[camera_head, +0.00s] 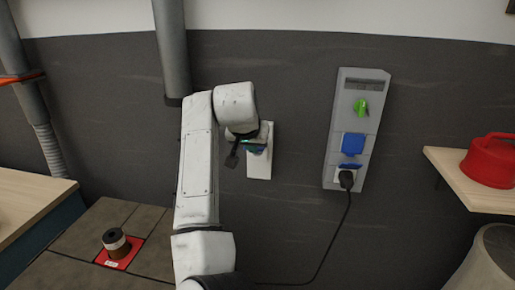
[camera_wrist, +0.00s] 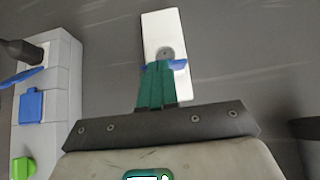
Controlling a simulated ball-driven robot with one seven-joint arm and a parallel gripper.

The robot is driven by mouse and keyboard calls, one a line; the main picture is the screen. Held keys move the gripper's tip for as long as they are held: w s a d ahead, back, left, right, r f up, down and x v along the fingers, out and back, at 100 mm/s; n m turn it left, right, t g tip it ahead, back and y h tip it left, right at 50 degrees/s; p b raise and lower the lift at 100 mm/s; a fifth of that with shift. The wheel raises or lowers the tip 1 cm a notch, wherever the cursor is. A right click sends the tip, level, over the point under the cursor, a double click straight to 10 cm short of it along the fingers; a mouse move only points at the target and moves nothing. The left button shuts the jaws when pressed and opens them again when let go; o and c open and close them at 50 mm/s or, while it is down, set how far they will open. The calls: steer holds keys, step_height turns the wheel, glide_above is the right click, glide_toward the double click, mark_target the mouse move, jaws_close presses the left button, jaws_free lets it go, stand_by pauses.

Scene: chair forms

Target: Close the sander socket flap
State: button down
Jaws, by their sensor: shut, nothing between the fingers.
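A white wall plate (camera_head: 259,168) is on the dark wall just beyond my gripper (camera_head: 257,147). In the wrist view, which looks upside down, the plate (camera_wrist: 165,24) has a round grey socket (camera_wrist: 165,52). A blue flap (camera_wrist: 180,65) stands open, edge-on, at the socket's edge. My gripper's green fingers (camera_wrist: 157,66) are shut and empty, overlapping the flap's middle; I cannot tell if they touch it. In the head view, my arm and fingers hide the flap. No label shows which socket is the sander's.
A grey panel (camera_head: 346,97) to the right has a green switch (camera_head: 361,106), a closed blue flap (camera_head: 353,144), and an open flap (camera_head: 350,166) above a black plug (camera_head: 346,179) with its cable. A shelf holds a red container (camera_head: 489,160).

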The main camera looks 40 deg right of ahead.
steer(key=w+d+f+t+h+b, duration=0.1)
steer(key=f+t+h+b, duration=0.3)
steer(key=b, duration=1.7)
steer(key=w+d+f+t+h+b, duration=0.2)
steer(key=f+t+h+b, duration=0.3)
steer(key=b, duration=1.6)
steer(key=shift+d+f+h, duration=0.6)
steer(key=shift+f+h, duration=0.8)
steer(key=shift+f, duration=0.75)
steer(key=shift+w+d, duration=0.1)
steer(key=shift+w, duration=0.05)
